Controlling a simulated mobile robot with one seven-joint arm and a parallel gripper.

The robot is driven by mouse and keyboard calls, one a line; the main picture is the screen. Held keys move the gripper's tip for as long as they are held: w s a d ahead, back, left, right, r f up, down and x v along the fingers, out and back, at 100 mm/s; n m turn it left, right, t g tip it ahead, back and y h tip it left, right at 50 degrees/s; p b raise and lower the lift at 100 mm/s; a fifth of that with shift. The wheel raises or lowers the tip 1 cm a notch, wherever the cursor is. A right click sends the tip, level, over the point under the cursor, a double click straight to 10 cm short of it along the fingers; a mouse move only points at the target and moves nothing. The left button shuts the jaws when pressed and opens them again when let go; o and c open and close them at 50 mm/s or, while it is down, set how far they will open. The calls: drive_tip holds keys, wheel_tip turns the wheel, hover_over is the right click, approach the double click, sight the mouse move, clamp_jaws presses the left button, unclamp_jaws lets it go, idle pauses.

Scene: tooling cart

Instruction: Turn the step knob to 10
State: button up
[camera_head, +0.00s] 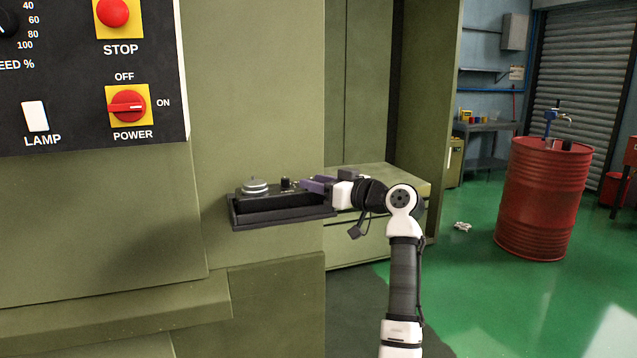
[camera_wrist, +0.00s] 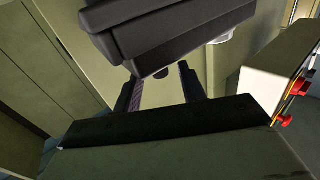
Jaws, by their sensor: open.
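A dark control box with a silver round dial (camera_head: 255,187) rests at a black tray (camera_head: 280,221) on the green machine's side. A small black knob (camera_head: 286,183) stands on the box, right of the dial; it looks like the step knob. Its pointer and any numbers are too small to read. My gripper (camera_head: 318,181) is open, with purple fingers just right of the knob, apparently apart from it.
A black panel (camera_head: 75,90) at upper left carries a stop button (camera_head: 113,12), a lamp switch (camera_head: 35,116) and a red power switch (camera_head: 128,106). A green cabinet (camera_head: 375,235) stands behind my arm. A red barrel (camera_head: 545,200) stands right, with open floor before it.

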clamp_jaws()
drive_tip(key=shift+a+t+h, duration=0.1)
drive_tip(key=shift+t+h, duration=0.2)
drive_tip(key=shift+t, duration=0.1)
drive_tip(key=shift+s+a+m+t+h+b, duration=0.1)
drive_tip(key=shift+s+m+t+h+b, duration=0.1)
drive_tip(key=shift+m+t+h+b, duration=0.3)
drive_tip(key=m+t+h, duration=0.2)
drive_tip(key=h, duration=0.1)
drive_tip(key=shift+s+a+m, duration=0.15)
drive_tip(key=shift+a+m, duration=0.1)
drive_tip(key=shift+m, duration=0.15)
drive_tip(key=m+h, duration=0.1)
drive_tip(key=m+t+h+p, duration=0.1)
drive_tip(key=h, duration=0.1)
drive_tip(key=m+t+h, duration=0.1)
drive_tip(key=shift+s+a+r, duration=0.1)
drive_tip(key=shift+a, duration=0.2)
drive_tip(key=shift+a+m+t+h+p, duration=0.1)
drive_tip(key=shift+m+t+h+p, duration=0.45)
drive_tip(key=shift+m+h, duration=0.8)
drive_tip(key=shift+n+h, duration=0.25)
drive_tip(key=shift+h, duration=0.3)
